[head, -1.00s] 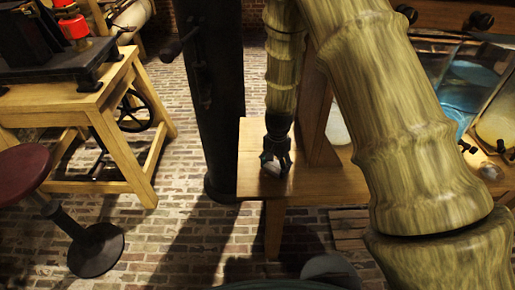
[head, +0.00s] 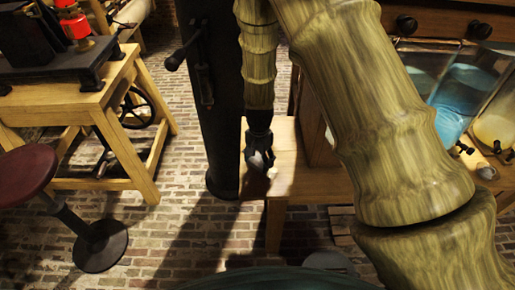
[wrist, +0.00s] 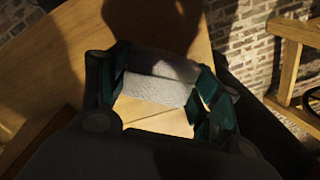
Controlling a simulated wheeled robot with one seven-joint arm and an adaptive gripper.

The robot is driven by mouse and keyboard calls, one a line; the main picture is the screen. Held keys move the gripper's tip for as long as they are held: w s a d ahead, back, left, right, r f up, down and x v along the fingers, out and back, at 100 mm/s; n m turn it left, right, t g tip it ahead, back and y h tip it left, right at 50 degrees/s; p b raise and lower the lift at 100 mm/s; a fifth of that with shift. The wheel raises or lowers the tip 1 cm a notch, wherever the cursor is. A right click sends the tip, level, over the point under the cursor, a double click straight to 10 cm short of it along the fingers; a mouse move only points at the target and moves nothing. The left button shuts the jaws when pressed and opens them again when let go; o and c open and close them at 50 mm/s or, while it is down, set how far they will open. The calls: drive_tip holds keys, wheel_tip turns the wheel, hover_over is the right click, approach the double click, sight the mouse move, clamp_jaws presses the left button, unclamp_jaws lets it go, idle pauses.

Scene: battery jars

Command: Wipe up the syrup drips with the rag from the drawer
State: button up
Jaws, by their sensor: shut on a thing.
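My gripper (head: 264,165) is over the left end of the wooden bench in the head view, pointing down. It is shut on a small white rag (head: 272,172), which shows at the fingertips. In the wrist view the dark green fingers of my gripper (wrist: 160,92) stand on both sides of the pale, textured rag (wrist: 155,89). The rag is low, at or just above the bench top; I cannot tell whether it touches. I cannot make out syrup drips in either view; my arm hides part of the bench.
The bench top (head: 310,183) ends at its left edge beside a dark post (head: 222,100). Glass jars with blue liquid (head: 459,95) and pale liquid (head: 497,115) stand at right, below a knobbed wooden front (head: 450,19). A red stool (head: 25,170) and wooden table (head: 100,97) are at left.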

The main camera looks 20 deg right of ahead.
sight(259, 160)
drive_tip(key=shift+w+r+p, duration=0.1)
drive_tip(key=shift+r+p, duration=1.45)
drive_tip(key=shift+r, duration=0.65)
drive_tip(key=shift+r+p, duration=0.2)
drive_tip(key=shift+p, duration=0.45)
drive_tip(key=shift+s+a+p, duration=0.1)
drive_tip(key=shift+s+p, duration=0.1)
drive_tip(key=shift+p, duration=0.7)
